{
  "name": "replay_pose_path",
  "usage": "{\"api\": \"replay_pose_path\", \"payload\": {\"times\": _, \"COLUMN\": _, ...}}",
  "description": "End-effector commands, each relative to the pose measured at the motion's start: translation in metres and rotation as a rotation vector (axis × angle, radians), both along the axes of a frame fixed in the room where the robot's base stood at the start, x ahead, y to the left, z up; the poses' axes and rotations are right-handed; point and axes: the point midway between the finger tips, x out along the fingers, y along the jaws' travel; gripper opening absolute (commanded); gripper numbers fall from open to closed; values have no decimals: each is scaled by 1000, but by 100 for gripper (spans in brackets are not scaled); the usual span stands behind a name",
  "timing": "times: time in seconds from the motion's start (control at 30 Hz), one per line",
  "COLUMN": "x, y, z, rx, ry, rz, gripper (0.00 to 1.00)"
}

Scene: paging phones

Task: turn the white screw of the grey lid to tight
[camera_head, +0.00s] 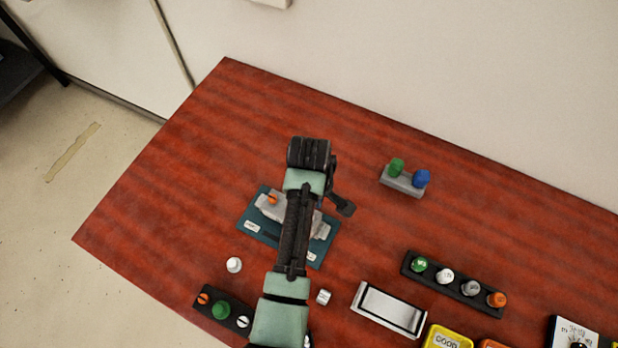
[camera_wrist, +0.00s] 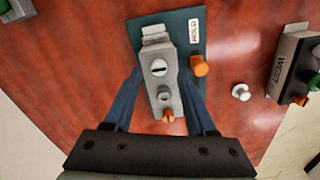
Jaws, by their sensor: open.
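The grey lid (camera_wrist: 171,82) lies over the teal board (camera_wrist: 184,22) in the wrist view. Its white slotted screw (camera_wrist: 159,68) faces the camera; the slot runs roughly across the picture. An orange screw (camera_wrist: 168,117) sits at the lid's near end, with a grey round part (camera_wrist: 164,96) between. My gripper (camera_wrist: 160,76) is open, one blue finger on each side of the lid, with nothing between the fingers clearly gripped. In the head view one end of the lid (camera_head: 271,209) shows; my arm hides the white screw.
An orange knob (camera_wrist: 200,66) stands right of the lid. A white knob (camera_wrist: 240,92) and a dark rack (camera_wrist: 288,67) stand farther right. In the head view, a grey block (camera_head: 403,184) with green and blue knobs stands behind. The table's back left is clear.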

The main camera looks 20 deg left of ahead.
Motion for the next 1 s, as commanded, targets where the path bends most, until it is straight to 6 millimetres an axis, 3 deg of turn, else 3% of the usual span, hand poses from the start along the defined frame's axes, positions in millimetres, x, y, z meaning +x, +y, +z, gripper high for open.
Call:
{"api": "replay_pose_path", "payload": {"times": 0.2, "x": 0, "y": 0, "z": -23, "rx": -1, "ry": 0, "rz": 0, "gripper": 56}}
{"api": "replay_pose_path", "payload": {"times": 0.57, "x": 0, "y": 0, "z": -27, "rx": 0, "ry": -2, "rz": 0, "gripper": 56}}
{"api": "replay_pose_path", "payload": {"times": 0.87, "x": 0, "y": 0, "z": -27, "rx": 1, "ry": -1, "rz": 0, "gripper": 2}}
{"api": "replay_pose_path", "payload": {"times": 1.0, "x": 0, "y": 0, "z": -27, "rx": 1, "ry": -1, "rz": 0, "gripper": 0}}
